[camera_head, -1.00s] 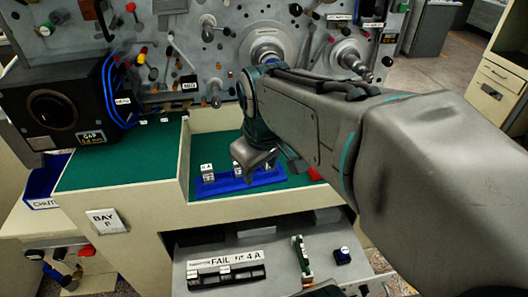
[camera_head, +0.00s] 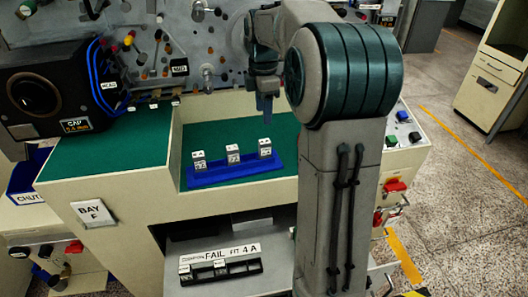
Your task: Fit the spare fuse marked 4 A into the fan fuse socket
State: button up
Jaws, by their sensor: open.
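Three small pale fuses stand in a row in a blue rack (camera_head: 236,173) on the green bench top: a left fuse (camera_head: 199,160), a middle fuse (camera_head: 232,154) and a right fuse (camera_head: 265,148). Their markings are too small to read. My gripper (camera_head: 267,110) is open and empty, pointing down above and behind the right fuse, apart from it. Below, on a grey pull-out shelf, a black socket block (camera_head: 222,271) lies under a white label (camera_head: 220,256) ending "FIT 4 A". My arm hides the shelf's right part.
A black box marked GAP (camera_head: 45,98) with blue cables stands at left. A low cream wall (camera_head: 174,140) edges the green recess on its left. The upright machine panel (camera_head: 150,50) with pegs and knobs is behind. Buttons (camera_head: 403,116) sit on the right side.

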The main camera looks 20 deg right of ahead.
aim_at(265, 141)
notch_tip(265, 141, down, 7)
jog(key=shift+r, duration=0.1)
jog(key=shift+s+d+f+p, duration=0.1)
jog(key=shift+s+f+p, duration=0.1)
jog(key=shift+f, duration=1.15)
jog(key=shift+s+f+p, duration=0.1)
jog(key=shift+f+p, duration=0.1)
jog(key=shift+f, duration=1.1)
jog(key=c, duration=1.1)
